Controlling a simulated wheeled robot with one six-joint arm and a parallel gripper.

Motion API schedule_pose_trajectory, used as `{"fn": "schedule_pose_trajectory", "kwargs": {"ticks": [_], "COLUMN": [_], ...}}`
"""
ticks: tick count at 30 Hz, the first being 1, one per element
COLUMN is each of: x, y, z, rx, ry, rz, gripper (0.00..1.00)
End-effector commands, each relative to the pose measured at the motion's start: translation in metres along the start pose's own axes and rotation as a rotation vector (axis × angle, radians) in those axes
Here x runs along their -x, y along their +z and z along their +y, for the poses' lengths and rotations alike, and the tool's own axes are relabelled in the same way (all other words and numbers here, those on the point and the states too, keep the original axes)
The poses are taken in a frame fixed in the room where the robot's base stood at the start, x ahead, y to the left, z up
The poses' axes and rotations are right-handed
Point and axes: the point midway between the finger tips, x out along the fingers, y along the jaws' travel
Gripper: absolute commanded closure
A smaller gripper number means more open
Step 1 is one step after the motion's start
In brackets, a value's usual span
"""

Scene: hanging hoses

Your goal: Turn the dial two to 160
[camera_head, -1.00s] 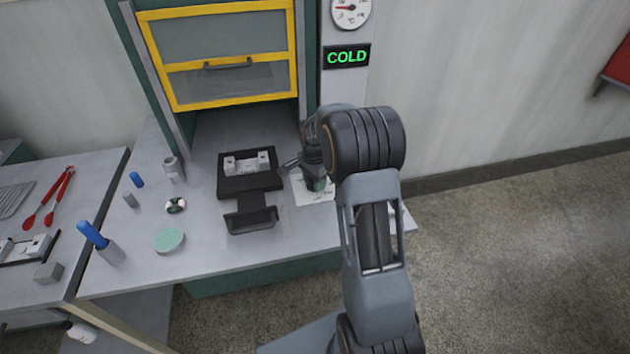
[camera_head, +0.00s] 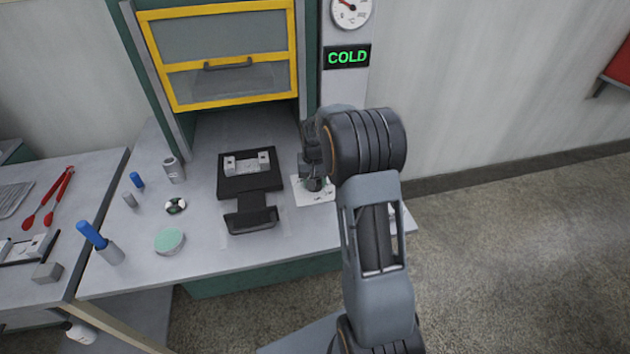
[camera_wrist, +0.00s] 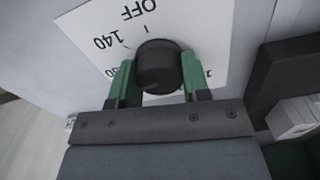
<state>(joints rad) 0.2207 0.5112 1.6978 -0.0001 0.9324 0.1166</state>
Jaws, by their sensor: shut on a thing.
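The dial is a round black knob (camera_wrist: 158,62) on a white plate (camera_wrist: 200,22) printed with OFF, 140 and other numbers, partly hidden by my fingers. My gripper (camera_wrist: 160,74) is shut on the knob, with one green finger on each side of it. The knob's pointer mark is not clear enough to read a setting. In the head view my gripper (camera_head: 314,180) is over the white plate (camera_head: 317,198) on the bench, and the knob is hidden there.
A green COLD sign (camera_head: 347,57) and a round gauge (camera_head: 351,11) are on the post behind. A black fixture (camera_head: 250,180) with a handle stands left of my gripper. A yellow-framed sliding door (camera_head: 220,55) is raised above the bench. Small items stand at the bench's left.

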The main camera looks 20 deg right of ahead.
Motion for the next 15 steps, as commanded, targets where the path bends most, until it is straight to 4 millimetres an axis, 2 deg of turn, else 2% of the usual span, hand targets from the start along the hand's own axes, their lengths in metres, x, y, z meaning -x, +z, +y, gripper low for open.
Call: {"fn": "schedule_pose_trajectory", "kwargs": {"ticks": [15], "x": [0.0002], "y": [0.0003], "z": [-0.0008], "rx": [0.444], "ry": [0.000], "rz": [0.000], "gripper": [0.80]}}
